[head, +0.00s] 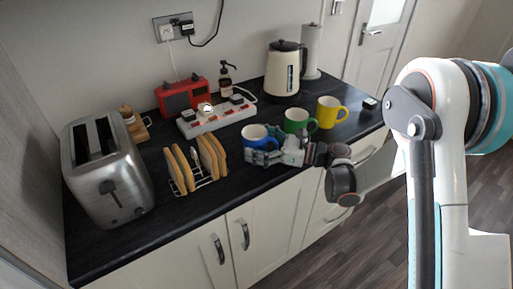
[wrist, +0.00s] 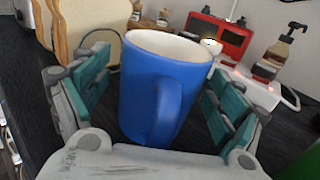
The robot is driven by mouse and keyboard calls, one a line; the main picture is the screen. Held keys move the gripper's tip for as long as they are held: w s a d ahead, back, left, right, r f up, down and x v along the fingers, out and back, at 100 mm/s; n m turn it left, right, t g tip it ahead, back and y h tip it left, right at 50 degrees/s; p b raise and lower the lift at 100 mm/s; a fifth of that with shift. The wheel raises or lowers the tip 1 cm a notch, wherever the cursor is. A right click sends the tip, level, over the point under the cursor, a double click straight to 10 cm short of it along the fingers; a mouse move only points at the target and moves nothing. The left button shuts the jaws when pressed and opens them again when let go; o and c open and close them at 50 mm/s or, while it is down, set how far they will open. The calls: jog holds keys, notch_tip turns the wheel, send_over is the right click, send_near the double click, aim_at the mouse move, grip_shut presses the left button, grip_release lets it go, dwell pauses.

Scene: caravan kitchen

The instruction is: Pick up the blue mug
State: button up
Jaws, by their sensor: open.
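The blue mug (head: 255,135) stands upright on the dark counter, left of a green mug (head: 297,121) and a yellow mug (head: 329,111). My gripper (head: 264,153) is at the mug from the front right in the head view. In the wrist view the blue mug (wrist: 163,88) stands between the two open teal-padded fingers of my gripper (wrist: 153,105), its handle facing the palm. A small gap shows between each finger and the mug. The gripper hides part of the mug's lower side in the head view.
A toast rack with bread (head: 207,158) stands left of the mug, a toaster (head: 107,172) farther left. A kettle (head: 284,70) stands at the back right. The counter's front edge lies below my gripper.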

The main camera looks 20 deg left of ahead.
jog(key=c, duration=1.5)
jog(key=shift+r, duration=0.15)
jog(key=shift+c, duration=0.2)
